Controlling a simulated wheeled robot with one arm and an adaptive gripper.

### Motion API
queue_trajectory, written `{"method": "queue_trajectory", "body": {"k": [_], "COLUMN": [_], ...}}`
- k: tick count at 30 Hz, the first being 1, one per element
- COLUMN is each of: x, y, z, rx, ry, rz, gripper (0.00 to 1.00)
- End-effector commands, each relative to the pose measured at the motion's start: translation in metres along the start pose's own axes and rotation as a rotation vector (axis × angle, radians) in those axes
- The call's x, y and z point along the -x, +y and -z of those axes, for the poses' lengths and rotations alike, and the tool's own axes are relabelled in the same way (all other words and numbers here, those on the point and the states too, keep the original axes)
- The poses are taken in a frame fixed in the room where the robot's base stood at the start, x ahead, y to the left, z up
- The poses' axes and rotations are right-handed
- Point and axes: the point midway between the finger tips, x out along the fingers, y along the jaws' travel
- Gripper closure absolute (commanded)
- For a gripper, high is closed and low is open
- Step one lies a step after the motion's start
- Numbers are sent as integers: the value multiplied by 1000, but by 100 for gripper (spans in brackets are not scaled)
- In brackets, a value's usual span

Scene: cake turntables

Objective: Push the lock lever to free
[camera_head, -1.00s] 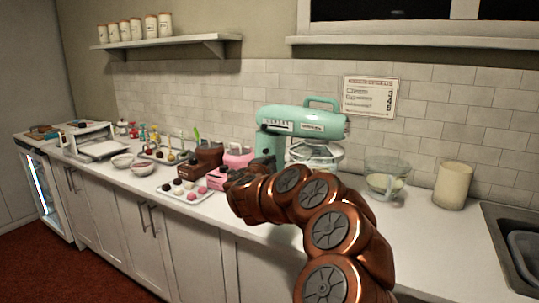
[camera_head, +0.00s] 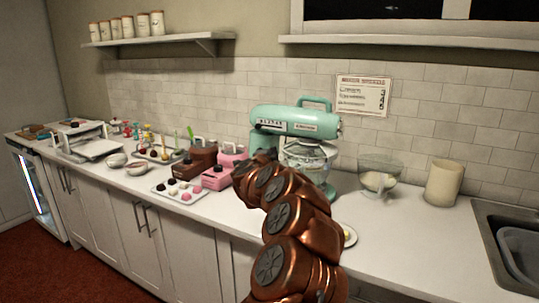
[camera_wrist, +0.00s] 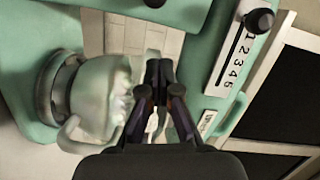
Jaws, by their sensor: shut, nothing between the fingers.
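The mint-green stand mixer (camera_head: 296,117) stands on the counter against the tiled wall; it fills much of the wrist view (camera_wrist: 195,65). The mixing bowl (camera_wrist: 98,98) is at the left in the wrist view. My gripper (camera_wrist: 158,66) is shut and empty, between bowl and head in that picture. It appears apart from both knobs. In the head view my arm hides part of the mixer's base.
A pink box (camera_head: 217,177), a brown box (camera_head: 187,169) and a tray of sweets (camera_head: 180,191) lie left of my arm. A glass bowl (camera_head: 379,180), a cream canister (camera_head: 444,183) and the sink (camera_head: 490,225) are to the right. A small plate (camera_head: 350,236) lies beside my arm.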

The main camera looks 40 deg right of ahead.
Motion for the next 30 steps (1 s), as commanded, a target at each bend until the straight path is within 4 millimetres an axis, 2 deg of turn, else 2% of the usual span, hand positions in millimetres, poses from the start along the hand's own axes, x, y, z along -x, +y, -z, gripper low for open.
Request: {"method": "queue_trajectory", "body": {"k": [3, 15, 30], "x": [-10, -16, -17], "y": [0, 2, 1], "z": [-4, -35, -40], "rx": [5, 4, 2], "ry": [-2, -3, -2], "rz": [-1, -2, -1], "gripper": [100, 100, 100]}}
